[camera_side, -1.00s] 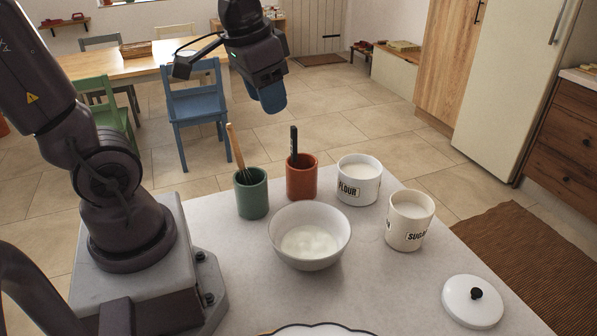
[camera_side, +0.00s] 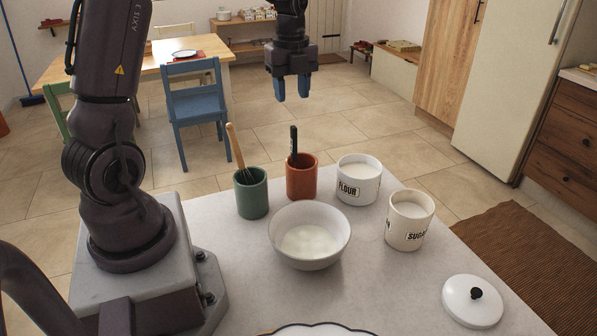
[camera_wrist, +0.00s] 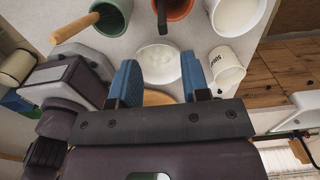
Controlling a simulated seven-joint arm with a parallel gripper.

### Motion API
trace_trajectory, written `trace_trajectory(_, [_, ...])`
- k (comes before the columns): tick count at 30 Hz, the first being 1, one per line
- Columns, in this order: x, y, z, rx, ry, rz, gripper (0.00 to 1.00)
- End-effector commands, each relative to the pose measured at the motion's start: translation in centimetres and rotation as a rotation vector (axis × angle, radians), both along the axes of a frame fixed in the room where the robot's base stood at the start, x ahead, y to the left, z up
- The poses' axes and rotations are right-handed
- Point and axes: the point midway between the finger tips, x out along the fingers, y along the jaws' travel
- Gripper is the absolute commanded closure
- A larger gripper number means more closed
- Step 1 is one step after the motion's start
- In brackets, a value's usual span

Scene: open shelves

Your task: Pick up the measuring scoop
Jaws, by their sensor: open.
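A black handle with small markings (camera_side: 294,143) stands up out of the terracotta cup (camera_side: 302,182); its lower end is hidden inside, so I cannot tell whether it is the measuring scoop. No scoop bowl shows. The handle also shows at the top of the wrist view (camera_wrist: 162,14). My gripper (camera_side: 292,92) is open and empty, its blue fingers pointing down. In the side view it appears above the terracotta cup, with a gap below the fingertips. In the wrist view my gripper (camera_wrist: 160,78) has its fingers spread apart.
A green cup (camera_side: 252,198) with a wooden-handled whisk (camera_side: 235,146) stands left of the terracotta cup. A white bowl (camera_side: 309,258), a flour canister (camera_side: 358,190) and a sugar canister (camera_side: 408,232) stand close by. A white lid (camera_side: 472,308) lies front right.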

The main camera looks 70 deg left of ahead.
Motion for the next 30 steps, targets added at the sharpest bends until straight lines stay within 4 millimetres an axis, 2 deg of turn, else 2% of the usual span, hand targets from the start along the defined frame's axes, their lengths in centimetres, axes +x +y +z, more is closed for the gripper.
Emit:
trace_trajectory(3, [-0.1, -0.1, -2.5, -0.003, 0.006, 0.001, 0.57])
trace_trajectory(9, [0.0, -0.1, -5.6, -0.002, 0.004, 0.002, 0.57])
trace_trajectory(16, [0.1, -0.1, -7.3, -0.001, 0.003, 0.003, 0.57])
trace_trajectory(24, [0.4, -0.1, -11.1, 0.000, 0.001, 0.004, 0.57])
trace_trajectory(30, [0.4, -0.1, -11.6, 0.002, -0.002, 0.004, 0.57])
